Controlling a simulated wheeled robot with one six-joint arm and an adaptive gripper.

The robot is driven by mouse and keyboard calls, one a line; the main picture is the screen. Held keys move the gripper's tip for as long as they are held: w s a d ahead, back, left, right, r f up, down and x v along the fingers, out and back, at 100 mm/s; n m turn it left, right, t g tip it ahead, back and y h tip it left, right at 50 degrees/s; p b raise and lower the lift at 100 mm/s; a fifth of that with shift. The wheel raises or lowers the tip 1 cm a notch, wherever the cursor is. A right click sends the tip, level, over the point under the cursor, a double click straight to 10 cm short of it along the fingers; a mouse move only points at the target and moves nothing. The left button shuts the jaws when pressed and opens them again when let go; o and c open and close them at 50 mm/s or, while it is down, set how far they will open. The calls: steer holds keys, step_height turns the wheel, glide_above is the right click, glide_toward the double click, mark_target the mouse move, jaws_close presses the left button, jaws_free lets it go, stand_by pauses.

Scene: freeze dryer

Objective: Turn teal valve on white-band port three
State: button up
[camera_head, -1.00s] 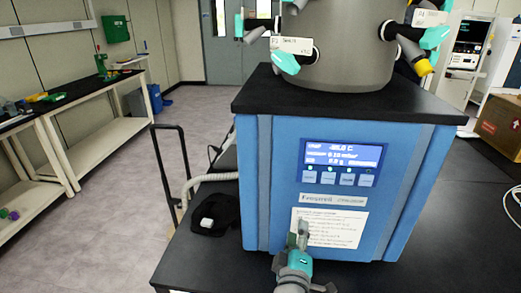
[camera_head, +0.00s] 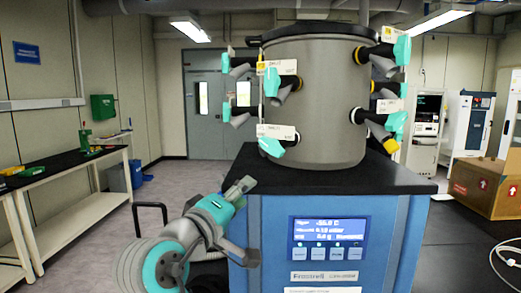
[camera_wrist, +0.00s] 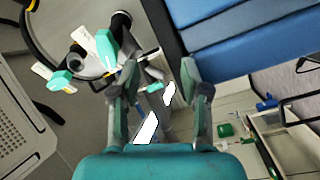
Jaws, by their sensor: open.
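A grey drum (camera_head: 335,110) with several side ports stands on a blue freeze dryer body (camera_head: 375,225). The ports carry teal valves, among them an upper front one (camera_head: 271,82), a lower front one (camera_head: 270,147) and a lower right one (camera_head: 396,122). White cards hang by them; their writing is too small to read, so I cannot tell which is port three. My gripper (camera_head: 240,187) is open and empty, below and left of the lower front valve, apart from it. In the wrist view my gripper (camera_wrist: 158,85) points past a teal valve (camera_wrist: 104,45) at upper left.
The black top edge (camera_head: 400,183) of the dryer juts out right of my gripper. A cardboard box (camera_head: 488,188) is at the right, a side bench (camera_head: 75,165) at the left.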

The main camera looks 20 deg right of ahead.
steer(key=m+g, duration=0.2)
glide_toward(269, 147)
steer(key=shift+h, duration=0.4)
steer(key=x, duration=0.9)
steer(key=shift+w+f, duration=0.25)
steer(key=shift+w, duration=0.05)
steer(key=shift+c, duration=0.3)
jaws_close()
